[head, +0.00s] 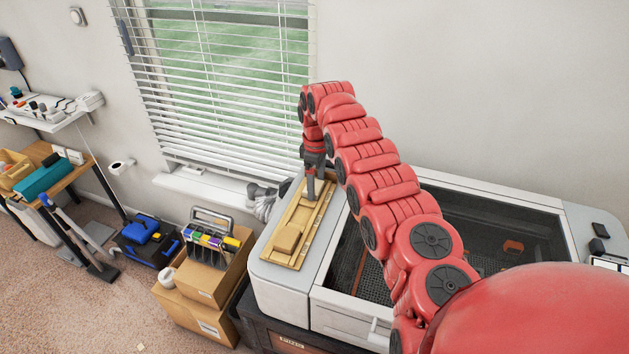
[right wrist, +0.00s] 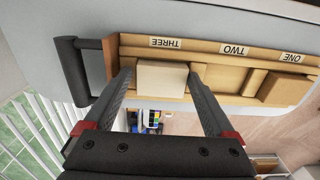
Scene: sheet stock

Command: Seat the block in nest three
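A pale wooden block (right wrist: 162,79) is at the nest labelled THREE in the right wrist view; I cannot tell whether it rests on the nest floor. My right gripper (right wrist: 160,72) has one finger on each side of it. The right finger looks close against the block and a thin gap seems to show at the left, so its grip is unclear. The wooden nest board (head: 274,250) lies on the light grey machine top, and the right gripper (head: 312,196) points down at its far part. The labels TWO (right wrist: 234,50) and ONE (right wrist: 291,57) also show. My left gripper is not in view.
A brown block (right wrist: 287,90) sits at nest ONE; it also shows at the board's near end (head: 287,239). A dark handle (right wrist: 78,70) stands beside the nest THREE end. The machine's dark glass lid (head: 480,230) lies right, and cardboard boxes (head: 205,310) stand left.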

